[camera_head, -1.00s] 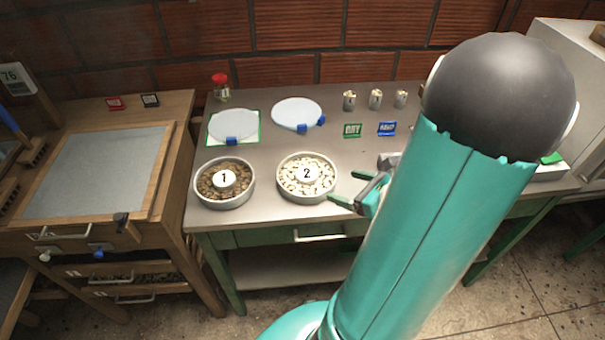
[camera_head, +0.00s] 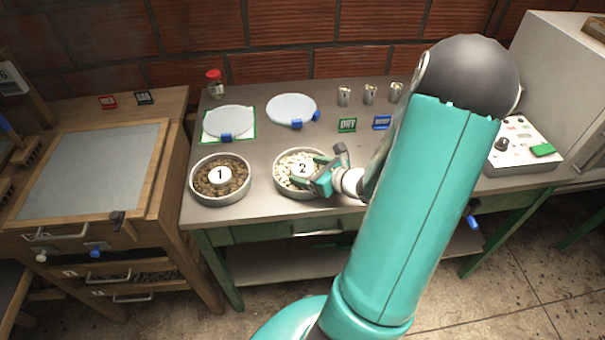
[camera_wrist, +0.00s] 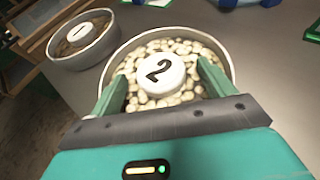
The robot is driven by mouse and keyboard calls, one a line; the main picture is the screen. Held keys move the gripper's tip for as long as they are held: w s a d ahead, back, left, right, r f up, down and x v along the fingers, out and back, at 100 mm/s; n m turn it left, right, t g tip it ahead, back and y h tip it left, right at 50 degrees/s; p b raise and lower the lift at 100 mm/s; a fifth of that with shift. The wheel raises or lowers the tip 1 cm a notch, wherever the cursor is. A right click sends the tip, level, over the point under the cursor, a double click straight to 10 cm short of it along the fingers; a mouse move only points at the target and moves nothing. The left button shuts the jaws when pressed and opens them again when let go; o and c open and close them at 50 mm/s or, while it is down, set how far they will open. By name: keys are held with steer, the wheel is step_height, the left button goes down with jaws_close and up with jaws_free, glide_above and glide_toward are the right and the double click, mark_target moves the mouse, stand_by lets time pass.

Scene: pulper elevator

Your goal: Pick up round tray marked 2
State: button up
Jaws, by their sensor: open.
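The round tray marked 2 (camera_head: 283,187) is a grey-rimmed bowl of pale beans on the metal table, with a white disc marked 2 (camera_head: 302,169) in its middle. The tray also shows in the wrist view (camera_wrist: 232,66). My gripper (camera_head: 312,168) is open over the right side of this tray. In the wrist view its two green fingers (camera_wrist: 157,85) stand apart on either side of the disc. I cannot tell whether the fingertips touch the disc or the beans. My gripper hides part of the tray's right side.
The round tray marked 1 (camera_head: 221,200) with brown contents stands to the left. Two pale round plates with blue clips (camera_head: 228,121) (camera_head: 292,108) lie behind. Small metal cups (camera_head: 369,94) and DRY (camera_head: 347,125) and blue signs stand at the back right. A control panel (camera_head: 520,143) is far right.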

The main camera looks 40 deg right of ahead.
steer(key=shift+w+f, duration=0.15)
steer(key=shift+w, duration=0.1)
steer(key=c, duration=1.3)
